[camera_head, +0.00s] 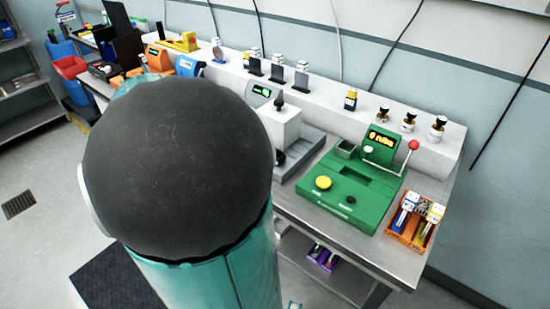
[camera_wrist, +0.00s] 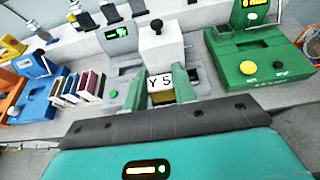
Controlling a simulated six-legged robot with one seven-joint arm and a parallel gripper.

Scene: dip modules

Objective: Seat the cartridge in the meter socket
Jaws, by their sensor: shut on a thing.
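My gripper (camera_wrist: 159,88) shows in the wrist view, its two green fingers shut on a cartridge (camera_wrist: 160,78) with a white face marked "Y 5". The cartridge is in front of a grey meter (camera_wrist: 201,75) with a white block, a black knob and a small green-lit display. The same grey meter (camera_head: 312,143) is partly hidden behind my arm in the head view. Its socket is not clearly visible, and I cannot tell whether the cartridge touches the meter. My gripper is hidden behind my arm in the head view.
A green device (camera_head: 340,187) with a lit display, yellow button and red-knobbed lever stands to the right. An orange tray (camera_head: 408,238) of modules is beside it. Several red and white modules (camera_wrist: 87,85) and a blue device (camera_wrist: 36,88) stand left of the grey meter.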

